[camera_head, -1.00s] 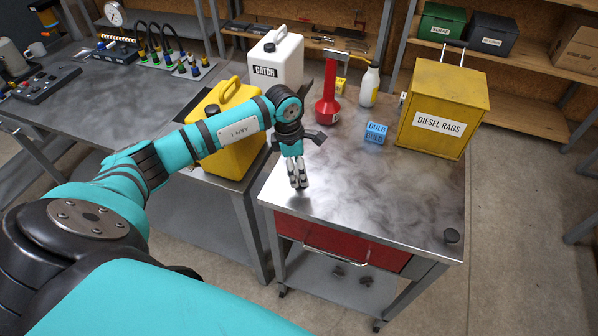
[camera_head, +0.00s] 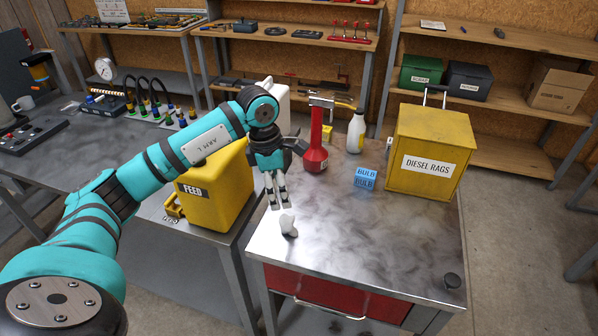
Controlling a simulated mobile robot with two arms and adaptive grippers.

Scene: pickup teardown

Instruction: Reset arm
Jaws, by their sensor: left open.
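My left gripper (camera_head: 278,205) hangs fingers-down over the near left part of the steel cart top (camera_head: 390,235). Its fingers are parted, with nothing seen between them. A small white object (camera_head: 288,226) lies on the cart top just below and slightly right of the fingertips, apart from them; its kind is hard to tell. My left arm reaches in from the left, bent at the joint above the gripper. My right arm and gripper are not in view.
The yellow FEED jug (camera_head: 215,197) stands close left of the gripper; the white jug (camera_head: 283,100) is partly hidden behind my arm. A red funnel-shaped tool (camera_head: 316,150), white bottle (camera_head: 356,132), blue BULB box (camera_head: 366,179) and yellow DIESEL RAGS bin (camera_head: 430,150) stand rightward. The front middle is clear.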

